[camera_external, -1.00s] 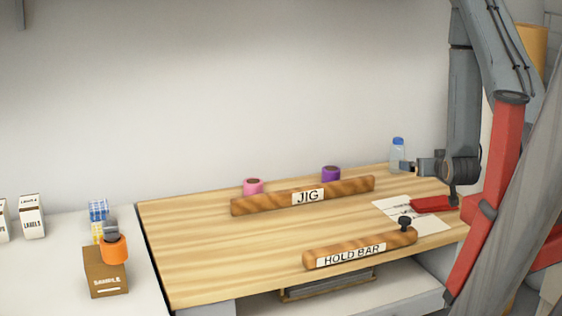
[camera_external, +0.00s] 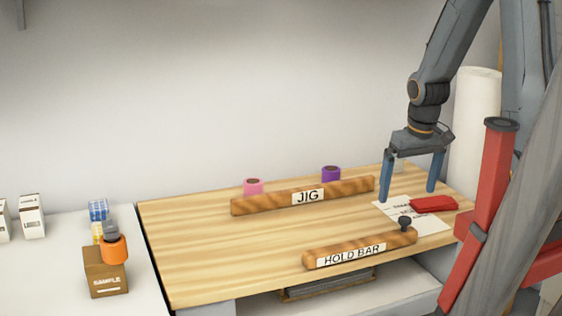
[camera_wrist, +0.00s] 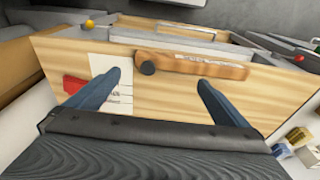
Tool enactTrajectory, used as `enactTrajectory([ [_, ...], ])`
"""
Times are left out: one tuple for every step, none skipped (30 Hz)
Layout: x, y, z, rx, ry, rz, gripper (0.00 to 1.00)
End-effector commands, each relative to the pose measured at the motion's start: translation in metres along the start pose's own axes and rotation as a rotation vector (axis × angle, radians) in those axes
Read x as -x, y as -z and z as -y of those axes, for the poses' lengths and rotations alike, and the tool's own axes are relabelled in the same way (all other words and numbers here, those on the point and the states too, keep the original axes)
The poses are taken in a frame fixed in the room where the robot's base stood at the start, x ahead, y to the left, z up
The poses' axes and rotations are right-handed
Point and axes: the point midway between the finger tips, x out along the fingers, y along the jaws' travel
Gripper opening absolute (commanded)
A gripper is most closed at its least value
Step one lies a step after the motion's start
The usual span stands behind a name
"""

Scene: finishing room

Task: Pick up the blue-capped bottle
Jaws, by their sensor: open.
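In the wrist view, my open gripper (camera_wrist: 159,77) is over the bench, and the bottle does not show.
A jig bar (camera_external: 345,190) and a hold bar (camera_external: 380,245) with a black knob lie on the bench. A red folded item (camera_external: 433,203) lies on a paper sheet (camera_external: 400,212) near my gripper. Pink (camera_external: 253,187) and purple (camera_external: 331,174) rolls stand behind the jig. The bench middle is clear.

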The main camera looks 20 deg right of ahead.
Motion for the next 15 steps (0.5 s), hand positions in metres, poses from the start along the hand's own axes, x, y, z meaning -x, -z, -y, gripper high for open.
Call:
enactTrajectory([
  [0.0037, -0.0054, 0.0024, 0.006, 0.001, 0.018, 0.98],
  [0.0052, -0.0083, 0.0033, 0.008, 0.002, 0.028, 0.93],
  [0.0066, -0.0113, 0.0041, 0.010, 0.002, 0.039, 0.86],
  [0.0073, -0.0127, 0.0044, 0.011, 0.002, 0.044, 0.81],
  [0.0078, -0.0134, 0.0047, 0.012, 0.002, 0.046, 0.76],
  [0.0081, -0.0139, 0.0047, 0.012, 0.003, 0.048, 0.70],
  [0.0081, -0.0140, 0.0047, 0.012, 0.003, 0.049, 0.65],
  [0.0080, -0.0140, 0.0047, 0.012, 0.002, 0.049, 0.62],
  [0.0080, -0.0139, 0.0046, 0.012, 0.002, 0.048, 0.62],
  [0.0079, -0.0139, 0.0046, 0.012, 0.002, 0.048, 0.62],
  [0.0079, -0.0138, 0.0046, 0.012, 0.002, 0.048, 0.62],
  [0.0078, -0.0138, 0.0045, 0.012, 0.002, 0.048, 0.62],
  [0.0078, -0.0137, 0.0045, 0.012, 0.002, 0.048, 0.62],
  [0.0078, -0.0137, 0.0045, 0.012, 0.002, 0.048, 0.62],
  [0.0078, -0.0136, 0.0045, 0.012, 0.002, 0.048, 0.62],
])
